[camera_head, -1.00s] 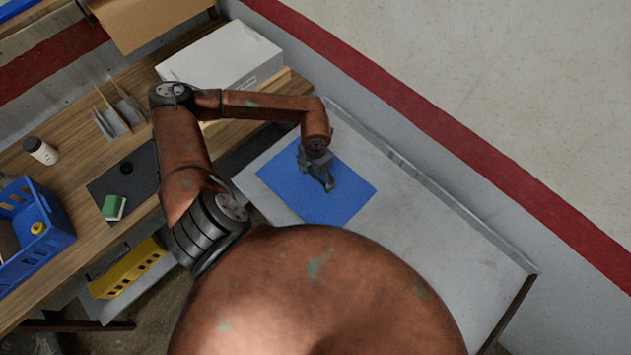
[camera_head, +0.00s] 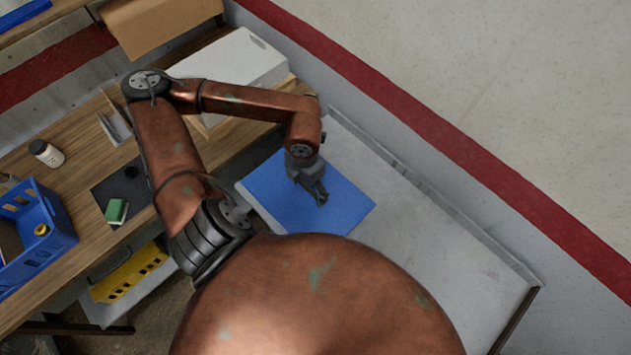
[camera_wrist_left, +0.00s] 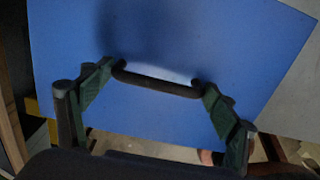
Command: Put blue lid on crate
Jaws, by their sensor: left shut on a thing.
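The blue lid (camera_head: 265,190) is a flat square sheet at the left end of the grey table, and its left corner reaches the table's edge. It fills much of the left wrist view (camera_wrist_left: 230,50). My left gripper (camera_head: 320,200) is over the lid. In the wrist view its fingers (camera_wrist_left: 160,85) are at the two ends of a dark bar handle (camera_wrist_left: 158,84) on the lid, shut on it. The blue crate (camera_head: 45,250) stands on the wooden bench at the far left with a yellow-topped item inside. My right gripper is not in view.
The grey table (camera_head: 440,250) is clear right of the lid. The wooden bench (camera_head: 70,205) holds a white-labelled bottle (camera_head: 46,153), a green sponge-like block (camera_head: 116,211) and a white box (camera_head: 235,60). A yellow bin (camera_head: 130,272) sits below the bench.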

